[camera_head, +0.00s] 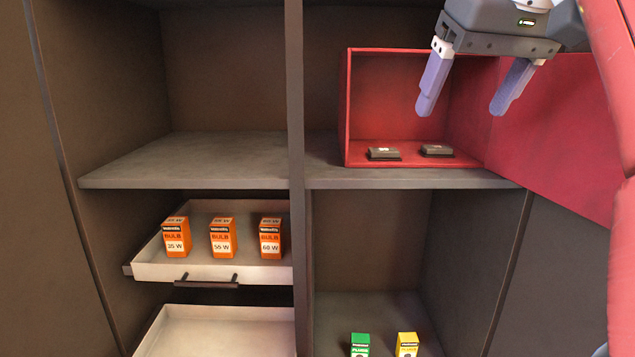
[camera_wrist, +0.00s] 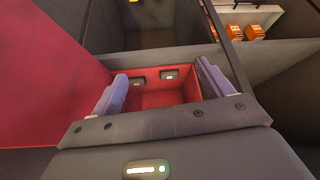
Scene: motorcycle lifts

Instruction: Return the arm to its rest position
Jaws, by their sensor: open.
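My gripper (camera_head: 469,92) is at the upper right of the head view, with its two purple fingers spread apart and nothing between them. In the head view it hangs in front of an open red box (camera_head: 347,110) on the upper right shelf. Two small dark items, a left one (camera_head: 383,154) and a right one (camera_head: 437,150), lie on the box floor, apart from the fingers. In the wrist view the fingers (camera_wrist: 160,95) frame the red box's opening (camera_wrist: 165,98), with both dark items inside it. My red arm runs down the right edge of the head view.
The box's red door (camera_head: 560,130) stands open to the right, near my gripper. A white drawer (camera_head: 210,271) is pulled out with several orange bulb boxes (camera_head: 222,238). Another drawer (camera_head: 220,330) is below. A green box (camera_head: 360,345) and a yellow box (camera_head: 407,344) stand in the lower right compartment.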

